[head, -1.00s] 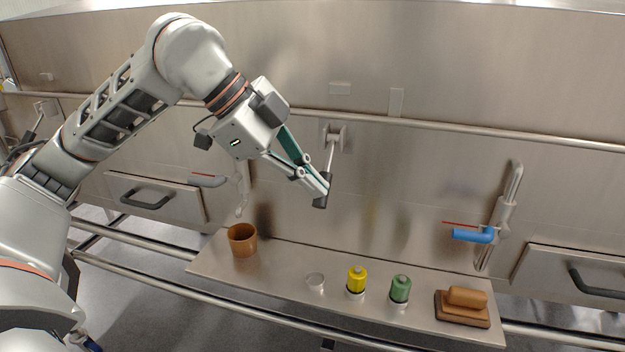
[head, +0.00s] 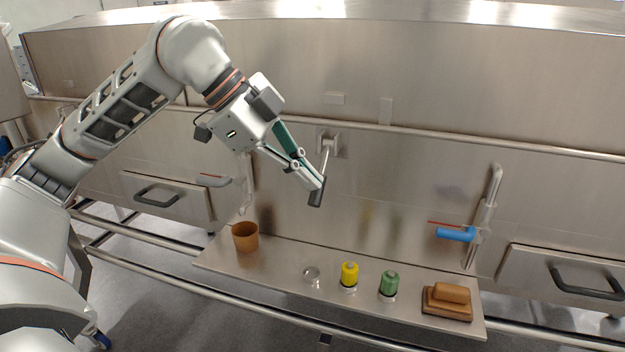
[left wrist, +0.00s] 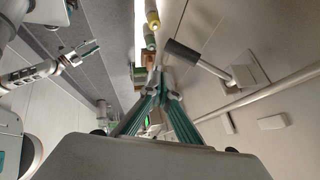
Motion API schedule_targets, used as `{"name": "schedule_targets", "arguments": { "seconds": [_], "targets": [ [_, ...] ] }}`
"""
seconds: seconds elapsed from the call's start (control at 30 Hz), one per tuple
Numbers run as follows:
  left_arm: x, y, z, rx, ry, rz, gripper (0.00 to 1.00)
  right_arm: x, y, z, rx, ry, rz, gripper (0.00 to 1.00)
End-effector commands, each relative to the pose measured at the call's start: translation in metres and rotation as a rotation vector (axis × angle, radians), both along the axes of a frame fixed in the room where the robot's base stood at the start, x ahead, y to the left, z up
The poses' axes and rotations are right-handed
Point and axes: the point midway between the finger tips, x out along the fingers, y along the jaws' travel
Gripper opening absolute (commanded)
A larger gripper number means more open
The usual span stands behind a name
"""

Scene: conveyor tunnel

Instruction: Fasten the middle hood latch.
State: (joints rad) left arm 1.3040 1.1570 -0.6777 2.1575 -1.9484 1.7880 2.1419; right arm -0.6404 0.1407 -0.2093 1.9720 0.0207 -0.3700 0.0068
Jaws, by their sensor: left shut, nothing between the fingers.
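The middle hood latch has a wall bracket (head: 331,143) and a thin rod that hangs down and leans out to a black grip (head: 316,197). In the left wrist view the black grip (left wrist: 183,52) and the bracket (left wrist: 246,72) show to the upper right of the fingers. My left gripper (head: 316,182) is shut and empty, its tips right beside the grip in the head view. In the left wrist view the shut fingertips (left wrist: 163,87) appear slightly apart from the grip. Another gripper, apparently my right one (left wrist: 84,52), shows small at left; its jaw state is unclear.
A shelf (head: 270,262) below holds an orange-brown cup (head: 245,237), a clear cup (head: 311,274), a yellow bottle (head: 349,274), a green bottle (head: 389,283) and a brown brush (head: 448,300). A long rail (head: 440,137) runs above the latch. A blue-handled valve (head: 455,234) is at right.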

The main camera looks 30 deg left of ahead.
Motion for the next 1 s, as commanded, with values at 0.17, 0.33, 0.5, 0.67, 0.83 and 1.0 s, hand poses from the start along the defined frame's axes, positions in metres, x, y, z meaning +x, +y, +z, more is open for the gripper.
{"name": "schedule_targets", "arguments": {
  "seconds": [0.17,0.33,0.5,0.67,0.83,1.0],
  "targets": [
    [-0.024,0.018,0.027,0.001,-0.004,0.004,0.0,-0.004,0.0,-0.001,-0.001,0.006,0.002,0.34],
    [-0.046,0.032,0.047,0.0,-0.003,0.003,0.0,-0.004,0.002,0.0,0.005,0.006,0.001,0.34],
    [-0.059,0.04,0.06,0.0,-0.002,0.001,0.0,-0.003,0.003,0.002,0.008,0.006,-0.001,0.34],
    [-0.064,0.043,0.064,0.0,0.0,0.0,0.0,-0.003,0.003,0.002,0.008,0.007,-0.001,0.34],
    [-0.065,0.043,0.065,0.0,0.001,-0.001,0.0,-0.004,0.003,0.001,0.007,0.008,-0.001,0.34],
    [-0.065,0.043,0.064,-0.001,0.001,-0.001,0.0,-0.004,0.002,0.001,0.005,0.009,-0.001,0.34]
  ]
}}
